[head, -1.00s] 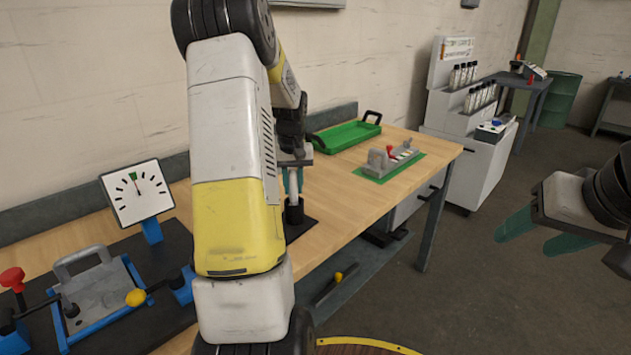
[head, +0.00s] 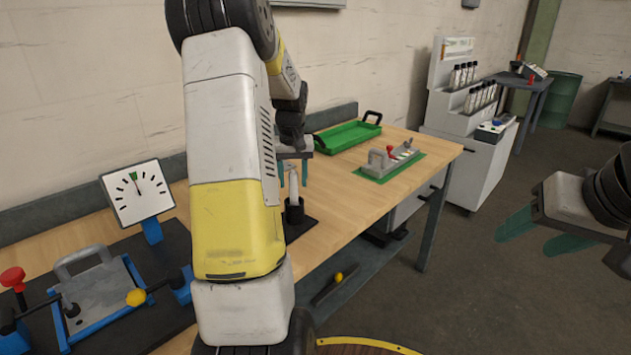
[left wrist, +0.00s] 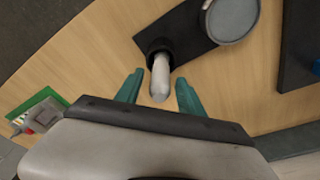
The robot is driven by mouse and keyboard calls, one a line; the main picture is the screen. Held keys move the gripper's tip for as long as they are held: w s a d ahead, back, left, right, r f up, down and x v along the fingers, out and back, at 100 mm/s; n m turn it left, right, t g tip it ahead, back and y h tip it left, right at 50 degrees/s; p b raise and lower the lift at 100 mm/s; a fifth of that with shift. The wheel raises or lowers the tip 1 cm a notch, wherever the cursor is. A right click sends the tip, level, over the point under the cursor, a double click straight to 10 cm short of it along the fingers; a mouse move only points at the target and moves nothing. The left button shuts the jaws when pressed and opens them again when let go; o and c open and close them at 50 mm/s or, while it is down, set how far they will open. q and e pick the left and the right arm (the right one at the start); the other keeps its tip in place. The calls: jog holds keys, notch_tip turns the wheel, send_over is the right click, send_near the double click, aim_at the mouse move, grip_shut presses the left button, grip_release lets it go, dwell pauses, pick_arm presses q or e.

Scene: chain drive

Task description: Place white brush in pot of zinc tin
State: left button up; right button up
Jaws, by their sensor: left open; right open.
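The white brush (head: 294,186) stands upright in a black cup (head: 295,212) on the bench. In the left wrist view the brush's white handle (left wrist: 160,75) points toward the camera out of the black cup (left wrist: 158,47). My left gripper (head: 293,173) is open above the cup, its green fingers on either side of the handle's upper end and apart from it. A round grey metal thing (left wrist: 232,18), perhaps the zinc tin, sits beside the cup in the left wrist view. My arm hides that area in the head view. My right gripper (head: 535,236) is open and empty over the floor.
The cup stands on a dark mat (head: 303,228). A green tray (head: 347,136) and a grey fixture on a green plate (head: 389,163) lie farther along the bench. A dial gauge (head: 137,191) and a blue-framed fixture (head: 98,297) are at left.

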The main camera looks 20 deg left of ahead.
pick_arm(q)
notch_tip(320, 180, up, 9)
jog(key=s, duration=0.1)
jog(key=s+d+r+m+t, duration=0.2)
jog(key=s+d+r, duration=0.5)
jog(key=s+d, duration=0.3)
jog(key=s+d+f+m+t+h, duration=0.2)
jog(key=s+d+m+h, duration=0.1)
jog(key=s+d, duration=0.8)
jog(key=s+m, duration=0.1)
jog(key=s, duration=0.2)
jog(key=shift+s+d+t, duration=0.3)
jog(key=shift+s+d, duration=0.05)
jog(key=shift+s, duration=0.05)
